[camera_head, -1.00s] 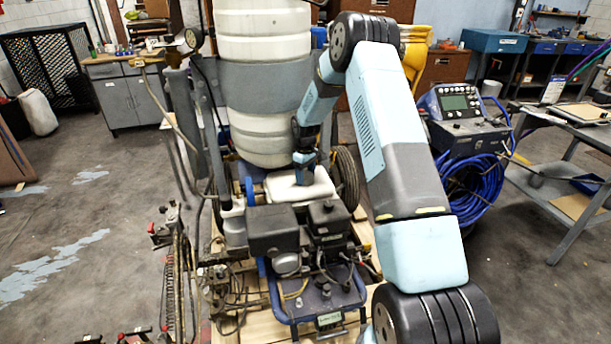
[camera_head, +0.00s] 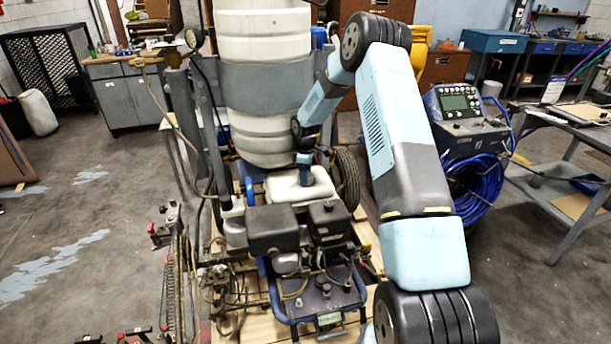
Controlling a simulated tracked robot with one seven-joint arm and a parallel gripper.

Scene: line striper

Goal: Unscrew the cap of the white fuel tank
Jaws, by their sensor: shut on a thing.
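The white fuel tank (camera_head: 288,189) sits on the engine of the line striper, in the middle of the view below the large white drum. My gripper (camera_head: 305,172) points down at the top right part of the tank, where the cap is. The gripper is small in the view, and its fingers are shut on the cap. The cap itself is mostly hidden by the fingers, so I cannot tell whether it is loose or lifted from the tank.
The large white drum (camera_head: 266,40) in its grey bracket stands just behind the tank. A dark engine box (camera_head: 272,229) is in front. Grey posts and hoses stand at the left. A blue machine with coiled blue hose (camera_head: 480,185) stands at the right.

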